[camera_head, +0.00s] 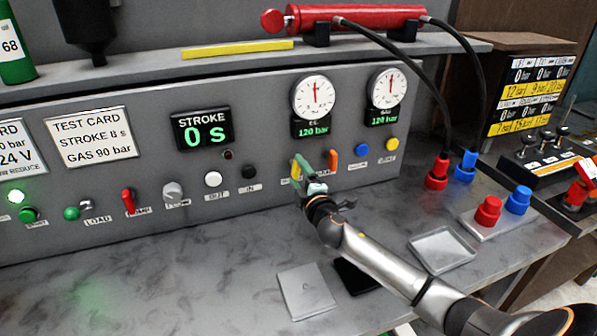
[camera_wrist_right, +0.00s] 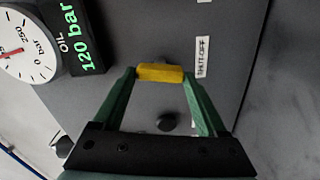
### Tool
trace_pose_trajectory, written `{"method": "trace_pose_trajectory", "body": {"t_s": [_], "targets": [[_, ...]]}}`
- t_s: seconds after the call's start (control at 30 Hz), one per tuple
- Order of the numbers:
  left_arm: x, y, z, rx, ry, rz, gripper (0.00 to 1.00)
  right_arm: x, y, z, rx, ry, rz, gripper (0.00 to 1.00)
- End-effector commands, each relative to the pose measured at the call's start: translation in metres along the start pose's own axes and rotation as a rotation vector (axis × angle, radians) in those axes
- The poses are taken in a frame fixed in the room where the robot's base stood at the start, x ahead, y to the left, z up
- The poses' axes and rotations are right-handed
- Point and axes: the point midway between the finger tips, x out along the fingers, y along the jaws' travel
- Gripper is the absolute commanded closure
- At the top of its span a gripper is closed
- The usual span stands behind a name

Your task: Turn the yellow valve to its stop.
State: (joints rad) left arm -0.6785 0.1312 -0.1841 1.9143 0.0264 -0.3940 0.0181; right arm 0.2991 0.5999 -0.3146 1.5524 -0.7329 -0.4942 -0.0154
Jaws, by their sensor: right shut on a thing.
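The yellow valve (camera_head: 296,171) is a small handle on the grey panel, below the left gauge and partly hidden by my gripper in the head view. In the right wrist view the yellow valve (camera_wrist_right: 160,72) lies crosswise between the two green fingertips, which touch its ends. My right gripper (camera_head: 301,172) is shut on it, with the arm reaching in from the lower right. A label reading SHUT-OFF (camera_wrist_right: 203,57) sits beside it in the wrist view. My left gripper is not in view.
An orange handle (camera_head: 333,159) is just right of my gripper. The left gauge (camera_head: 314,97) reads 120 bar; the stroke display (camera_head: 202,131) reads 0 s. A grey plate (camera_head: 306,291) and shallow tray (camera_head: 442,250) lie on the bench. Black hoses (camera_head: 440,75) hang at right.

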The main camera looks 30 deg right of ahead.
Motion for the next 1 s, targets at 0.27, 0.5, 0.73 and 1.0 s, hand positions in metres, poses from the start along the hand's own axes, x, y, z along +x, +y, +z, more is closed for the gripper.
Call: {"method": "trace_pose_trajectory", "body": {"t_s": [0.27,0.5,0.73,1.0], "targets": [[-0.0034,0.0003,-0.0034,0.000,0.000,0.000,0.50,0.0001,0.0002,-0.0003,-0.147,0.000,0.000,0.81],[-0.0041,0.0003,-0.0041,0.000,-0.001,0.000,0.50,0.0001,-0.0004,-0.0005,-0.202,0.001,0.001,0.81],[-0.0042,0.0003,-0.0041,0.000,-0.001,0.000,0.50,0.0000,-0.0006,-0.0005,-0.213,0.001,0.001,0.81],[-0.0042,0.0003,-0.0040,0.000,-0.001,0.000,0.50,0.0000,-0.0007,-0.0005,-0.214,0.001,0.001,0.21]]}}
